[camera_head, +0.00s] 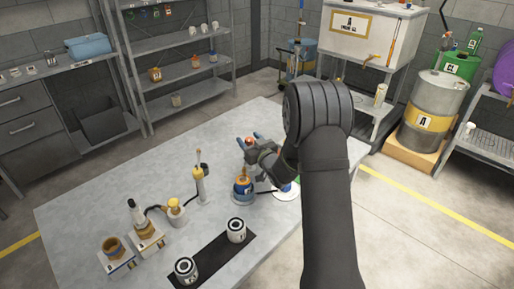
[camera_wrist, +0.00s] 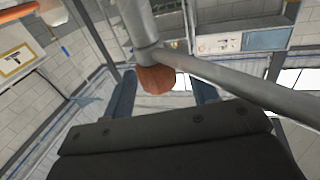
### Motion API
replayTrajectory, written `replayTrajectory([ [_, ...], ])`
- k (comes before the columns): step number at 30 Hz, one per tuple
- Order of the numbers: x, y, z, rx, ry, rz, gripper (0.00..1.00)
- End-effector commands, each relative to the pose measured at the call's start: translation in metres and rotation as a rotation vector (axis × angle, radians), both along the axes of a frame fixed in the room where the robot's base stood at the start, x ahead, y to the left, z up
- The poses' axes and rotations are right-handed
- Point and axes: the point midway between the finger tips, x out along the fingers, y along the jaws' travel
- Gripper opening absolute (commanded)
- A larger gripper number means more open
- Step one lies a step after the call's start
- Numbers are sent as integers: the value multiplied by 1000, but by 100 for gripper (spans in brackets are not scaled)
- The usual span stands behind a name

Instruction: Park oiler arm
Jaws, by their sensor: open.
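A grey metal arm with a reddish-brown knob (camera_wrist: 155,79) crosses the wrist view; I take it for the oiler arm (camera_wrist: 235,82). Its tube comes down from the top and a second tube runs off to the right. My gripper (camera_head: 249,142) is open above the table, with its blue fingers pointing up and away. In the wrist view the knob shows between the fingers of my gripper (camera_wrist: 164,92), with a visible gap on each side. I cannot tell whether it touches them. In the head view a small reddish spot shows at the fingertips; the rest of the oiler arm is hidden or unclear.
A blue-and-orange pot (camera_head: 242,187) stands just below my gripper, beside a partly hidden white disc (camera_head: 287,193). A pump-like bottle (camera_head: 200,185) stands left of it. Two black-and-white cans (camera_head: 186,268) stand on a dark mat (camera_head: 212,262). The table's far left (camera_head: 120,185) is clear.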

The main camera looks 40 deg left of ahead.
Motion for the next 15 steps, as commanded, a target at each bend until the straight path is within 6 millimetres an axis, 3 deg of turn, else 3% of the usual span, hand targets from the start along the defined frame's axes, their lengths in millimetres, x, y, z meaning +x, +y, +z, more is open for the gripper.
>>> replayTrajectory([
  [5, -6, -25, 0, -1, 0, -3, 53],
  [15, -30, -105, 0, -2, 1, -3, 53],
])
